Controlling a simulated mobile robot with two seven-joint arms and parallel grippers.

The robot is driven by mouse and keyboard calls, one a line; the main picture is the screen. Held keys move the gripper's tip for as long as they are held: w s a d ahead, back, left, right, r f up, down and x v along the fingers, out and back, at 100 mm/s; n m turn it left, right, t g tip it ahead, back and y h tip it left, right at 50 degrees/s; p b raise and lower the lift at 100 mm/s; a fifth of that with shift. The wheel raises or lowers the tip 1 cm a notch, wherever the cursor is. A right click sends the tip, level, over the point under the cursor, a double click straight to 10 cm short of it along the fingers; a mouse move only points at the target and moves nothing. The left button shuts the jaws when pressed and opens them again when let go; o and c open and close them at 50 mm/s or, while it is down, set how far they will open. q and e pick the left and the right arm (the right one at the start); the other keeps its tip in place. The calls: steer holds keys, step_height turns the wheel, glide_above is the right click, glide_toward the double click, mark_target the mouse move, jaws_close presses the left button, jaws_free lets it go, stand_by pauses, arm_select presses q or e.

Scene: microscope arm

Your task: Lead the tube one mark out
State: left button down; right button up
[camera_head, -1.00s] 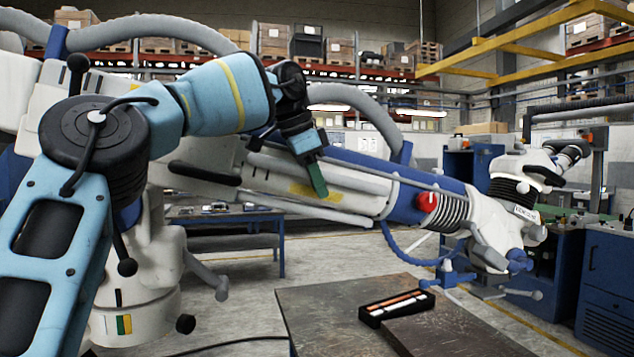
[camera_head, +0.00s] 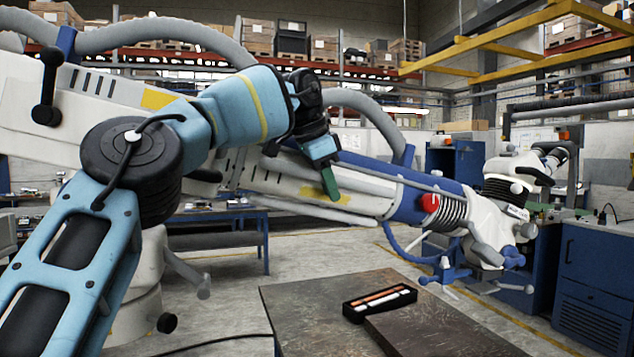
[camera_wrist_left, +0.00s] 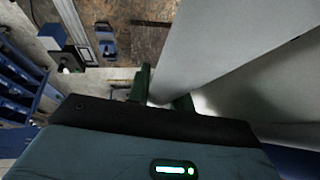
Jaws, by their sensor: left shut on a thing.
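The white tube (camera_head: 368,202) of the microscope arm slopes down to the right, with a yellow patch (camera_head: 322,195) and a blue sleeve (camera_head: 411,201). The microscope head (camera_head: 500,208) hangs at its right end, past a red knob (camera_head: 430,202) and dark bellows. My left gripper (camera_head: 329,182) reaches down to the tube beside the yellow patch. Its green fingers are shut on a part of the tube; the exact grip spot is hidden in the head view. In the left wrist view the fingers (camera_wrist_left: 163,92) stand against a pale surface (camera_wrist_left: 215,65). My right gripper is out of view.
A dark bench top (camera_head: 310,305) lies below, with a black tray (camera_head: 380,302) of light rods on it. Blue cabinets (camera_head: 590,275) stand at the right. A blue table (camera_head: 215,217) stands behind. Open floor lies between them.

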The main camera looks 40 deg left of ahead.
arm_select(q)
steer(key=shift+w+d, duration=0.15)
stand_by(0.3)
steer(key=c, duration=1.3)
jaws_free()
steer(key=shift+w, duration=0.15)
steer(key=shift+o, duration=0.2)
